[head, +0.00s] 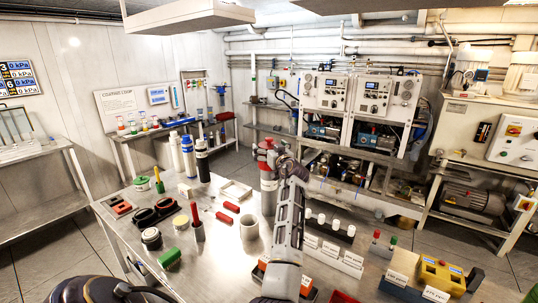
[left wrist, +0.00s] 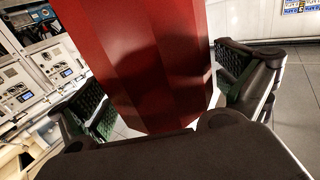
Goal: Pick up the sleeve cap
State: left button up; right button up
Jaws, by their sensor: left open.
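The sleeve cap appears to be the red faceted cap (head: 264,146) on top of an upright grey cylinder (head: 268,190) on the steel table. In the left wrist view the red cap (left wrist: 140,60) fills the middle, between the two finger pads. My left gripper (head: 273,156) is at the cap in the head view. In the left wrist view the gripper (left wrist: 168,98) is open, with a finger on each side of the cap and a visible gap on the right. The cap's lower end is partly hidden by the gripper body. My right gripper is not seen.
Tall bottles (head: 203,160) stand farther back. A labelled rack with white caps (head: 335,240) is close on the right. Machines (head: 360,100) line the back wall.

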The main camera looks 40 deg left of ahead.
aim_at(269, 138)
pick_arm(q)
jog(key=shift+a, duration=0.1)
jog(key=c, duration=1)
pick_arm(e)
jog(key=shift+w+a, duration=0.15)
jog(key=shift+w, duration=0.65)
pick_arm(q)
jog(key=shift+r, duration=0.7)
notch_tip(269, 138, up, 7)
jog(key=shift+f+b, duration=0.1)
jog(key=shift+b, duration=0.25)
jog(key=shift+r, duration=0.95)
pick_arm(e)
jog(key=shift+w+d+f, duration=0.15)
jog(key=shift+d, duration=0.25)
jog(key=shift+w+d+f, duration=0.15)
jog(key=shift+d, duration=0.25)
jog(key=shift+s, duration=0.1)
